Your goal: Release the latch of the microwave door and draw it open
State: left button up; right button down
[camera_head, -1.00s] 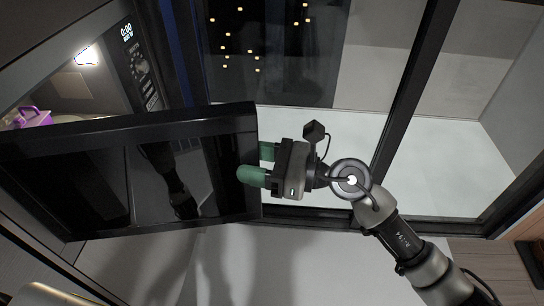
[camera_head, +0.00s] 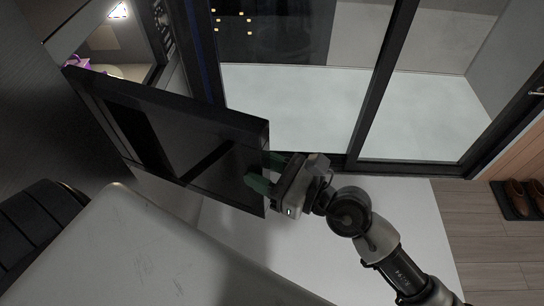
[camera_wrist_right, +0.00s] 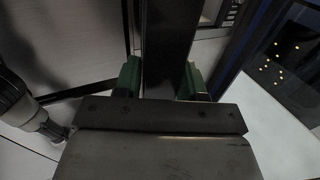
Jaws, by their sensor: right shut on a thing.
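The microwave door (camera_head: 190,150) stands swung open in the head view, a dark glossy panel in a black frame. Behind it, at the upper left, part of the microwave's lit cavity (camera_head: 128,40) shows. My right gripper (camera_head: 265,172) is shut on the free edge of the door, with one green finger on each face. In the right wrist view the door's dark edge (camera_wrist_right: 168,40) runs between the two green fingers of the gripper (camera_wrist_right: 161,76). The latch is not visible. My left gripper is not in view.
A purple thing (camera_head: 79,62) and the edge of a pale plate (camera_head: 106,71) show inside the cavity. Black-framed glass panels (camera_head: 372,90) stand beyond the door. Shoes (camera_head: 518,197) lie on a dark mat at the far right. Pale floor (camera_head: 420,215) lies right of my arm.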

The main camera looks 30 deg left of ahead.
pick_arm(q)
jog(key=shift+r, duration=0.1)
pick_arm(e)
jog(key=shift+s+r, duration=0.15)
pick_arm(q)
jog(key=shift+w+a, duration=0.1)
pick_arm(e)
jog(key=c, duration=0.9)
grip_release()
jog(key=shift+a, duration=0.1)
jog(key=o, duration=0.4)
jog(key=shift+a, duration=0.15)
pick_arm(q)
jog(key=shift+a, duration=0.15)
pick_arm(e)
jog(key=shift+f, duration=0.2)
pick_arm(q)
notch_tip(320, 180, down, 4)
jog(key=b, duration=0.4)
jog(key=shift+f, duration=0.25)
pick_arm(e)
jog(key=d, duration=1.1)
